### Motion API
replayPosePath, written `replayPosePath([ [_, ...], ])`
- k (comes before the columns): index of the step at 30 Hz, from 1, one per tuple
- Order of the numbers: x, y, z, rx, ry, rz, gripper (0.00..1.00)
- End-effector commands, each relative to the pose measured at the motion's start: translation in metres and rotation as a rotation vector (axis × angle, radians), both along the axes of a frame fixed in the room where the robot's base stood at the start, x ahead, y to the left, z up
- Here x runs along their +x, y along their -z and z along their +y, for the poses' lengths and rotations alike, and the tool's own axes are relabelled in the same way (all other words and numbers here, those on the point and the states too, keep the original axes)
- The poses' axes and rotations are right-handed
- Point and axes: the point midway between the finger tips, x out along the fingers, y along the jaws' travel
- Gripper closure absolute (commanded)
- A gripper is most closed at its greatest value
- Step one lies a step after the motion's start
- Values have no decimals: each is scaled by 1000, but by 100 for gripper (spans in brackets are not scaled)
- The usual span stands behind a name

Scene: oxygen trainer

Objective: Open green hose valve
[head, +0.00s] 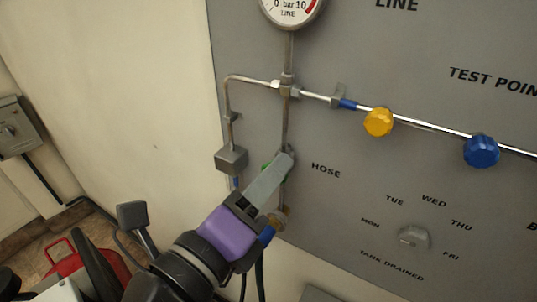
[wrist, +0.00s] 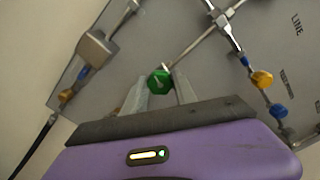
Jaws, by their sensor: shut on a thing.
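The green hose valve knob (wrist: 159,81) sits between the tips of my gripper (wrist: 160,92) in the wrist view. My gripper is shut on it, with one finger on each side. In the head view my gripper (head: 280,163) reaches the panel just left of the HOSE label (head: 326,170). Only a sliver of the green knob (head: 266,168) shows there, as the fingers hide the rest. How far the knob is turned cannot be told.
The grey panel (head: 350,235) carries a yellow knob (head: 378,122), a blue knob (head: 482,151), a pressure gauge (head: 291,8) and a day dial (head: 413,238). A small grey box (head: 231,160) and metal pipes lie close to my gripper. A red object (head: 62,262) stands on the floor at left.

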Motion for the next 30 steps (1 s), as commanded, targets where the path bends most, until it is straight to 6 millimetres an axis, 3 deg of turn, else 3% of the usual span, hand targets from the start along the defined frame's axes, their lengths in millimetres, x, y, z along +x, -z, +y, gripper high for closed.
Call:
replayPosePath([
  [6,0,-8,1,-174,-4,117,100],
  [30,0,1,2,-798,-5,544,100],
])
